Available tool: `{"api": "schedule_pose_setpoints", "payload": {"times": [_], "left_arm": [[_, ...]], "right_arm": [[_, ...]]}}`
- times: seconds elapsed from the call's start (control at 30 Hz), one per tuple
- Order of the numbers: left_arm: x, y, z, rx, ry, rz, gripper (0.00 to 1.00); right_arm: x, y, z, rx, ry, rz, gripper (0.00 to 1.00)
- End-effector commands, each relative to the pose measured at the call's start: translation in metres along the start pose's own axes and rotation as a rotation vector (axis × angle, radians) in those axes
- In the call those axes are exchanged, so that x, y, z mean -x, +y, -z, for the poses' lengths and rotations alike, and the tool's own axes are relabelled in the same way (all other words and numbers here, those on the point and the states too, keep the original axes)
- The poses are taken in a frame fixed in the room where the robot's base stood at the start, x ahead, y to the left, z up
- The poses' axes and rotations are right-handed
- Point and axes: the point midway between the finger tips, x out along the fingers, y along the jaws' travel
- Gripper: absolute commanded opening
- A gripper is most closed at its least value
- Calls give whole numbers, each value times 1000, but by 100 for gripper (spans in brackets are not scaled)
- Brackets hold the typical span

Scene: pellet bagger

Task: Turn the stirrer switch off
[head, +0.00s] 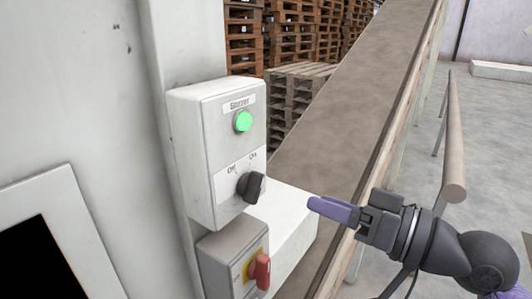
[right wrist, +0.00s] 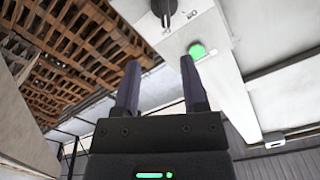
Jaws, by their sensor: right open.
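The stirrer switch is a black rotary knob (head: 251,187) on the front of a white control box (head: 195,140), below a lit green lamp (head: 243,121). In the right wrist view the knob (right wrist: 164,10) is at the top edge and the green lamp (right wrist: 197,51) is just beyond my fingertips. My right gripper (head: 315,205) is open and empty, to the right of the knob and apart from it. In the right wrist view its two fingers (right wrist: 160,75) stand apart. My left gripper is not in view.
Below the control box is a grey box with a red handle (head: 260,271) on a yellow plate. A sloping conveyor (head: 340,110) runs behind my right gripper, with a railing (head: 453,140) to its right. Stacked wooden pallets (head: 290,90) stand at the back. A dark screen (head: 40,260) is at lower left.

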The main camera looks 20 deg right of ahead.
Motion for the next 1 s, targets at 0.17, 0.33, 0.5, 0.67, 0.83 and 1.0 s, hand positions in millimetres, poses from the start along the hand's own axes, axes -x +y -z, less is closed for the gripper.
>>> {"api": "schedule_pose_setpoints", "payload": {"times": [0.17,0.33,0.5,0.67,0.83,1.0], "left_arm": [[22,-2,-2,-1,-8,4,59],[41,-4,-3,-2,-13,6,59],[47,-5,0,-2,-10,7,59],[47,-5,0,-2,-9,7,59],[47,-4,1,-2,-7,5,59],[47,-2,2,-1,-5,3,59]], "right_arm": [[-30,-3,5,-5,3,5,54],[-71,-2,4,-4,3,3,54],[-92,0,1,-2,2,1,54],[-97,1,-1,-1,0,-1,54],[-97,1,-2,-1,0,-1,54],[-96,1,-2,-1,0,-1,18]]}}
